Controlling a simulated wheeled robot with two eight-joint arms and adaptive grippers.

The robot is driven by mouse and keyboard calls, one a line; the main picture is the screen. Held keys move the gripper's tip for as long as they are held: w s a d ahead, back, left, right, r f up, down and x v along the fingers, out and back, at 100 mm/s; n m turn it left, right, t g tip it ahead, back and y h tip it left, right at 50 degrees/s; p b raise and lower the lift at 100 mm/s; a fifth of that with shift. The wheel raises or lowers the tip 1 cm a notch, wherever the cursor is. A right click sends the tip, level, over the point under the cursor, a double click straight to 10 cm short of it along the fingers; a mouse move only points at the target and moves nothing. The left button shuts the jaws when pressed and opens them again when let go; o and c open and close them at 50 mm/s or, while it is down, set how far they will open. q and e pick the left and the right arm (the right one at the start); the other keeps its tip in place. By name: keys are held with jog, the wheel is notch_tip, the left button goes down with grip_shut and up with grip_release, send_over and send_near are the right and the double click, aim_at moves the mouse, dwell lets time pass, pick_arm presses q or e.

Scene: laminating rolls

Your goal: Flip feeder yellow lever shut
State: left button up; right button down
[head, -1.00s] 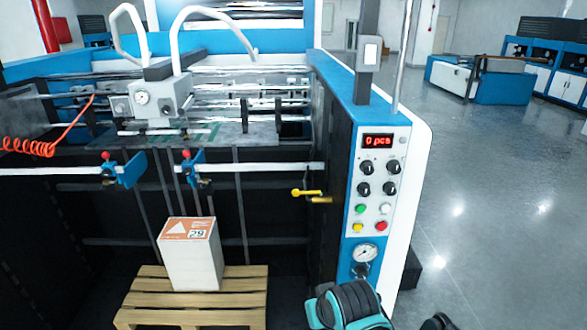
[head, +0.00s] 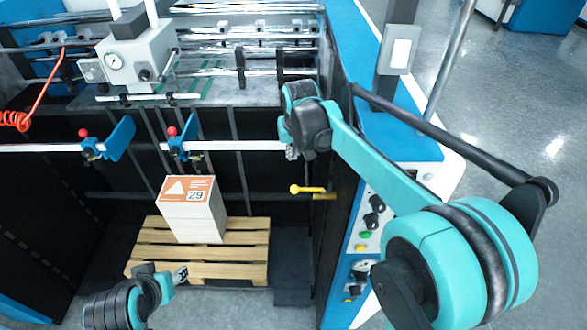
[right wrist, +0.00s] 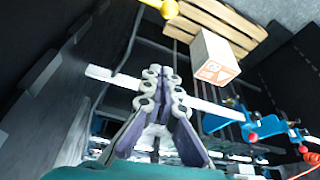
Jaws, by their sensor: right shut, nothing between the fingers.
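The yellow lever (head: 308,189) sticks out to the left from the dark inner side wall of the feeder, nearly level, with a round knob at its left end. Its yellow knob (right wrist: 168,9) also shows at the top edge of the right wrist view. My right gripper (head: 291,153) hangs above and slightly left of the lever, near the white crossbar, apart from the lever. In the right wrist view its fingers (right wrist: 165,72) are together and empty. My left gripper (head: 181,273) is low over the pallet's front left part; its jaws are too small to judge.
A white stack with an orange label (head: 192,208) stands on a wooden pallet (head: 245,270) left of the lever. A white crossbar (head: 240,145) with blue red-knobbed clamps (head: 180,140) runs above. The control panel (head: 372,215) is partly hidden behind my right arm.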

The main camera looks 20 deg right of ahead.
aim_at(308, 190)
pick_arm(q)
jog(key=shift+f+b, duration=0.3)
jog(key=shift+f, duration=0.05)
pick_arm(e)
notch_tip(308, 190, down, 10)
jog(key=shift+s, duration=0.3)
jog(key=shift+f, duration=0.1)
pick_arm(q)
jog(key=shift+s, duration=0.1)
jog(key=shift+a, duration=0.2)
pick_arm(e)
jog(key=shift+s, duration=0.2)
